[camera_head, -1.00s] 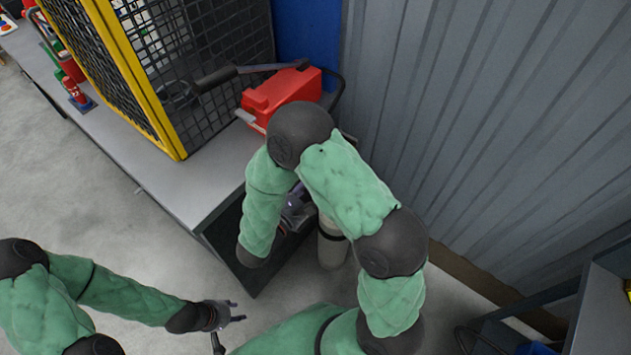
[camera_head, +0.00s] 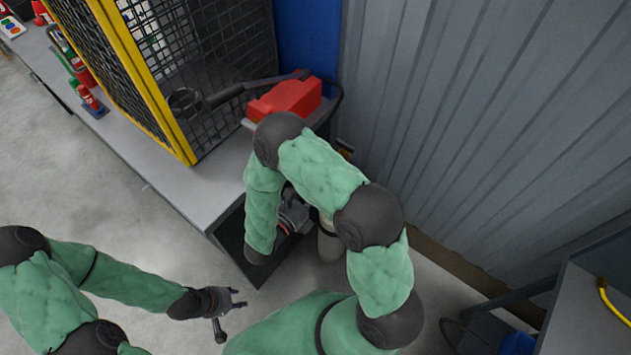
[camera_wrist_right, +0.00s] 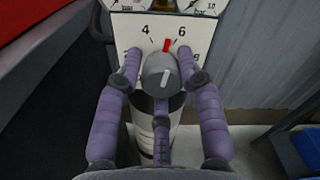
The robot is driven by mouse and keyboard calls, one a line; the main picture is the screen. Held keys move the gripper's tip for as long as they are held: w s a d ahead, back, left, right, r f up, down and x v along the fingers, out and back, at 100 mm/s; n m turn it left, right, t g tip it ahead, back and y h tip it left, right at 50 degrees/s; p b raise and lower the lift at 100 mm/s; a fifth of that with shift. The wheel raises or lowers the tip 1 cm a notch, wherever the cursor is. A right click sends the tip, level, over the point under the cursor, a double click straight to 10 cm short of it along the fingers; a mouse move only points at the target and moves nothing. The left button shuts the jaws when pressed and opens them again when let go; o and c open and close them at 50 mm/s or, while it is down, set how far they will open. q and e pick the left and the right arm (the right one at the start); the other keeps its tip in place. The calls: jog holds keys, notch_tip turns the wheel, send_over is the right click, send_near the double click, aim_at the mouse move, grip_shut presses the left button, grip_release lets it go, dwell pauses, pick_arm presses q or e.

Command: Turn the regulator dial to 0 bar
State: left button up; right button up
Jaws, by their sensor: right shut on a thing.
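The lower scale numbers are mostly hidden by the fingers. My right gripper (camera_wrist_right: 163,78) is shut on the dial, with purple fingers on both sides and one below. In the head view the dial is hidden behind my right arm. My left gripper (camera_head: 240,298) is open and empty over the floor.
Two gauges are cut off above the plate; a pale cylinder (camera_head: 329,243) stands below it. A red case (camera_head: 285,98) lies on the grey bench (camera_head: 190,190) beside a yellow-framed mesh cage (camera_head: 122,70). A corrugated wall (camera_head: 470,120) closes the right side. Floor at left is clear.

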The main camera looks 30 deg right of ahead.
jog(key=n, duration=0.1)
jog(key=n+p, duration=0.1)
jog(key=shift+w+r+n, duration=0.15)
jog(key=shift+r+n, duration=0.2)
jog(key=shift+n, duration=0.05)
jog(key=n+p, duration=0.2)
jog(key=n, duration=0.1)
jog(key=shift+w, duration=0.1)
jog(key=n+p, duration=0.1)
jog(key=n, duration=0.3)
jog(key=shift+f, duration=0.1)
jog(key=n+p, duration=0.1)
jog(key=n, duration=0.2)
jog(key=shift+f+n, duration=0.1)
jog(key=shift+n, duration=0.3)
jog(key=n, duration=0.3)
jog(key=shift+f+n, duration=0.1)
jog(key=shift+n, duration=0.2)
jog(key=n+p, duration=0.1)
jog(key=n, duration=0.3)
jog(key=shift+f+n, duration=0.15)
jog(key=shift+n, duration=0.15)
jog(key=n, duration=0.3)
jog(key=shift+s+f, duration=0.1)
jog(key=shift+s, duration=0.1)
jog(key=shift+s+f+n, duration=0.1)
jog(key=shift+n, duration=0.9)
jog(key=shift+s+f+n, duration=0.1)
jog(key=shift+n, duration=0.9)
